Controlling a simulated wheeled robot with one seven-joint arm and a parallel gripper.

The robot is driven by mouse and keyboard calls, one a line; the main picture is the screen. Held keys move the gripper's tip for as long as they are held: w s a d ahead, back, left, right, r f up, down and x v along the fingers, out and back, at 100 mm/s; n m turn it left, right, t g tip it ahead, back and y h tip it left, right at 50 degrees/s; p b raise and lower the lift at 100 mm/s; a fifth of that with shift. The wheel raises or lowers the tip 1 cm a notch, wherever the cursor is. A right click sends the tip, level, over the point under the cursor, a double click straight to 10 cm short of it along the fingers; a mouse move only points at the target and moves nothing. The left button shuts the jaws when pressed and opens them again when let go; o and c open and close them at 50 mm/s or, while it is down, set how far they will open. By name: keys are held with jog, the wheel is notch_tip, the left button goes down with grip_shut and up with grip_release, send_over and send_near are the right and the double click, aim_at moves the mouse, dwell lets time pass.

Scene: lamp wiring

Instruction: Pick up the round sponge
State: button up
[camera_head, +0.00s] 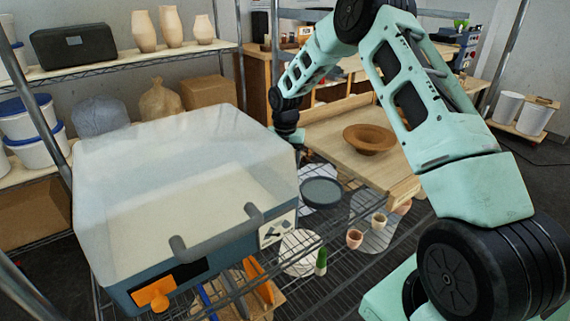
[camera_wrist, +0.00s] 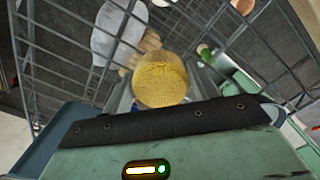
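The round yellow sponge (camera_wrist: 161,84) shows in the middle of the wrist view, just beyond the dark front edge of my gripper housing. Pale finger parts seem to flank it on the left and right, and its near edge lies close to the housing. I cannot tell whether the fingers press on it or stand apart from it. In the head view, the end of my arm reaches down behind the right rear of the clear-hooded machine. My fingers and the sponge are hidden or too small to make out there.
The machine with the clear hood (camera_head: 180,165) stands close at the left of my arm. A wooden table with a brown bowl (camera_head: 370,139) is to the right. A wire rack (camera_head: 345,262) below holds small pots, a cactus and a dark round dish (camera_head: 321,191).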

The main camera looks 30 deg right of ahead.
jog(key=c, duration=0.4)
jog(key=shift+c, duration=0.2)
notch_tip(320, 180, up, 10)
jog(key=shift+b, duration=0.55)
jog(key=shift+o, duration=0.5)
jog(key=shift+r+p, duration=0.15)
jog(key=shift+p, duration=0.35)
jog(key=s+p, duration=0.2)
jog(key=s, duration=1.5)
jog(key=shift+d, duration=0.3)
